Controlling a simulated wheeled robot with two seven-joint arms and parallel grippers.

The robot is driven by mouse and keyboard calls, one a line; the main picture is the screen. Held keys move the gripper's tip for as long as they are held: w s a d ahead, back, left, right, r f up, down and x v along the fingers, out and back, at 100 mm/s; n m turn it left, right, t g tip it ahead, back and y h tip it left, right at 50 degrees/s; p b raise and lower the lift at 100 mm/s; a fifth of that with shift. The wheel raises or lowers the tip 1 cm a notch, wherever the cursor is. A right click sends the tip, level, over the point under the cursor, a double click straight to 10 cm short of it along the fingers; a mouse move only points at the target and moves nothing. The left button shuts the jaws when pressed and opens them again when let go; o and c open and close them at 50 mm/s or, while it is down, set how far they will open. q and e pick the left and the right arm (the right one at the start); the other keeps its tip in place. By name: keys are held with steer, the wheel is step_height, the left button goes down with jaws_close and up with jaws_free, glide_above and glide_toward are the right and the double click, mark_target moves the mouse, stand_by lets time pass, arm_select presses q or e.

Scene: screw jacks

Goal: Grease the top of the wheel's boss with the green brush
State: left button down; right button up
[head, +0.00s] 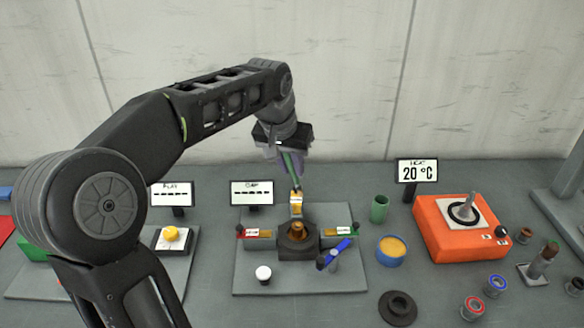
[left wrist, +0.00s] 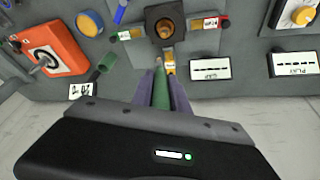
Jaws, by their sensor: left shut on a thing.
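My left gripper (head: 292,160) is shut on the green brush (head: 292,165), held tip down above the back of the grey fixture plate (head: 250,280). In the left wrist view the brush (left wrist: 160,92) lies between purple-grey fingers (left wrist: 160,90). Its lower end meets a yellow and white piece (head: 296,203) in the picture; I cannot tell whether they touch or are one. A brown, boss-like piece (head: 298,229) stands upright in the dark block at the plate's middle, in front of the brush. It also shows in the left wrist view (left wrist: 165,28). My right gripper is not in view.
Labelled red and green side pieces flank the block. A blue-handled tool (head: 334,254) and a white knob (head: 263,273) are nearby. A green cup (head: 379,208), blue tub (head: 391,250), dark ring (head: 398,307) and orange heater (head: 450,240) stand to the right. Signs (head: 252,192) stand behind.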

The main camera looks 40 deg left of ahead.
arm_select(q)
steer(key=shift+f, duration=0.1)
stand_by(0.4)
steer(key=shift+s+a+f, duration=0.1)
steer(key=shift+a+f, duration=0.1)
steer(key=shift+f, duration=0.25)
